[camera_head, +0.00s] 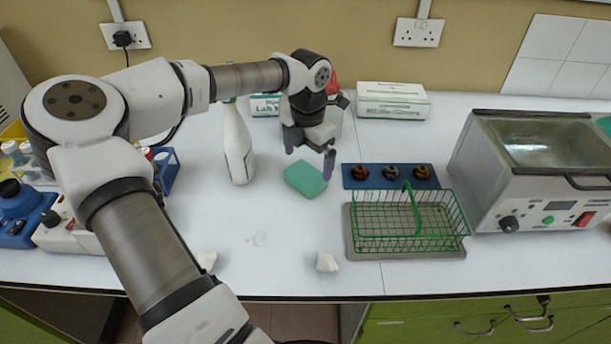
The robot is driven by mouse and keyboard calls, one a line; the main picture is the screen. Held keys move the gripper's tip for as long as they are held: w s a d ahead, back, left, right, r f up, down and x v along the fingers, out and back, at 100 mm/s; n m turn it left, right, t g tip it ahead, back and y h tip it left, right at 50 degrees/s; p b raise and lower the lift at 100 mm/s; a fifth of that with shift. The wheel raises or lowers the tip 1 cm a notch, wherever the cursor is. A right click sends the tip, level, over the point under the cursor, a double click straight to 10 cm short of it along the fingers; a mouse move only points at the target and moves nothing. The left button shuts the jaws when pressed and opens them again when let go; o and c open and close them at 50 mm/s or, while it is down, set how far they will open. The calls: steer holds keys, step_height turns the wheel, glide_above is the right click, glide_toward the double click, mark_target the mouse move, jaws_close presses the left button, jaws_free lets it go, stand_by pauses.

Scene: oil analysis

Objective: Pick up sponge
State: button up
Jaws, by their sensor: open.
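The sponge (305,179) is a small teal-green block lying flat on the white bench, near the middle of the head view. My gripper (308,161) is open and empty. It points down over the back of the sponge, with one dark finger at the upper left of the sponge and the other beside its right edge. I cannot tell the exact height of the fingertips above the bench. The sponge's top is mostly visible.
A white spray bottle (237,146) stands left of the sponge. A blue rack with several knobs (378,185), a green wire basket (372,228) on a grey mat and a water bath (530,165) are to the right. Crumpled white pieces (327,262) lie in front. The front-centre bench is mostly clear.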

mark_target(306, 174)
steer(key=f, duration=0.1)
steer(key=f+p, duration=0.1)
steer(key=f, duration=0.2)
steer(key=shift+a+f+p, duration=0.25)
steer(key=shift+f+p, duration=0.1)
steer(key=shift+f, duration=0.05)
steer(key=c, duration=0.9)
steer(key=shift+o, duration=0.2)
steer(key=shift+r, duration=0.1)
step_height(306, 174, up, 20)
steer(key=b, duration=0.4)
